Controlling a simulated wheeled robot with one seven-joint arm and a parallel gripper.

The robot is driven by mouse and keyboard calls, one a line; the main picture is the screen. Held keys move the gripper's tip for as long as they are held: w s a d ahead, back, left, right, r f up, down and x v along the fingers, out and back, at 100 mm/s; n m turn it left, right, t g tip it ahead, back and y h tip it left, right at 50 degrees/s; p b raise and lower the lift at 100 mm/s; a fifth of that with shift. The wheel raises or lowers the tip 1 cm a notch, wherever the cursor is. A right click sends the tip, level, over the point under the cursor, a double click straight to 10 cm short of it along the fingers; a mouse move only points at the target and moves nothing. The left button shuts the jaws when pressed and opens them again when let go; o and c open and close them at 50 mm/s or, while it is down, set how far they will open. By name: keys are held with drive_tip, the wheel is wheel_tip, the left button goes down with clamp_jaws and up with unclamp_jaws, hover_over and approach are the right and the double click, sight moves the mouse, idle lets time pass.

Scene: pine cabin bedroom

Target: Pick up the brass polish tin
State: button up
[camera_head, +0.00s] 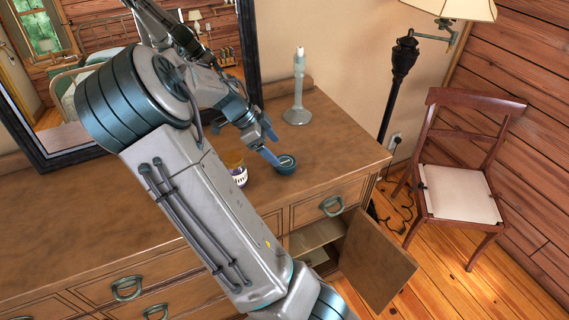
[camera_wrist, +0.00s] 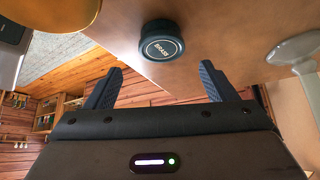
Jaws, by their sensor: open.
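The brass polish tin (camera_head: 286,164) is a small dark round tin on the dresser top, near its front right part. In the wrist view the tin (camera_wrist: 162,42) shows its lid lettered "BRASS", ahead of the fingers and roughly midway between them. My gripper (camera_head: 271,146) is open, with its fingertips close to the tin in the head view. In the wrist view my gripper (camera_wrist: 158,72) has its two fingers wide apart with nothing between them. I cannot tell the exact gap from fingertips to tin.
An amber jar with a white label (camera_head: 238,174) stands left of the tin, partly behind my arm. A pale candlestick (camera_head: 298,90) stands farther back. The dresser top (camera_head: 325,140) is clear right of the tin. A cabinet door (camera_head: 375,262) hangs open below; a chair (camera_head: 462,180) stands right.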

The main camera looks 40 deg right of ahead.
sight(284, 161)
drive_tip(key=shift+w+p+x, duration=0.1)
drive_tip(key=shift+p+x, duration=0.25)
drive_tip(key=shift+x, duration=1.3)
drive_tip(key=shift+w+p+x, duration=0.15)
drive_tip(key=shift+p+x, duration=0.15)
drive_tip(key=shift+x, duration=1.35)
drive_tip(key=shift+a+f, duration=0.15)
drive_tip(key=shift+f, duration=0.05)
drive_tip(key=c, duration=1)
